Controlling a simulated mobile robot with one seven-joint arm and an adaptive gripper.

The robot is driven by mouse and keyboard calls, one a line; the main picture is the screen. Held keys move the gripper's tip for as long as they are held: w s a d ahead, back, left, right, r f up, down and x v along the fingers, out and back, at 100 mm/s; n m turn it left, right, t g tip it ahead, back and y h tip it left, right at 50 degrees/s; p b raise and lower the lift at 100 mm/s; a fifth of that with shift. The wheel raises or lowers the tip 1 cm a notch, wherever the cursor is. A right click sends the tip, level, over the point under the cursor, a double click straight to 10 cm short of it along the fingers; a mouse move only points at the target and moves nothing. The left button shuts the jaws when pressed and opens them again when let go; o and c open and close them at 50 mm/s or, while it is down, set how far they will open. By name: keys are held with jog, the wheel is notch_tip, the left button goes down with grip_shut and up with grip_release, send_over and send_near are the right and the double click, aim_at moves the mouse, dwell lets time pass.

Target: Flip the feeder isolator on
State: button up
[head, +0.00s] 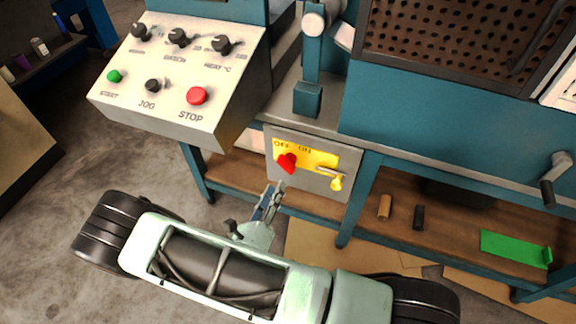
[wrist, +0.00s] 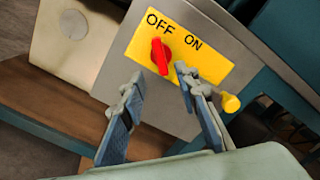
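The feeder isolator is a red rotary handle (head: 286,162) on a yellow plate (head: 318,159) marked OFF and ON, set in a grey box under the machine's bench. In the wrist view the red handle (wrist: 160,56) lies below the word OFF, its upper end toward OFF. My gripper (head: 274,190) is just below and in front of the handle. In the wrist view my gripper (wrist: 158,75) has its two fingers apart, the handle showing between and beyond their tips. Nothing is held. Whether a fingertip touches the handle cannot be told.
The control panel (head: 180,75) with knobs and buttons juts out above left. A teal table leg (head: 357,200) stands right of the box. A shelf below holds a green piece (head: 514,249).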

aim_at(285, 170)
jog(key=b+x, duration=0.1)
jog(key=x, duration=0.9)
grip_shut()
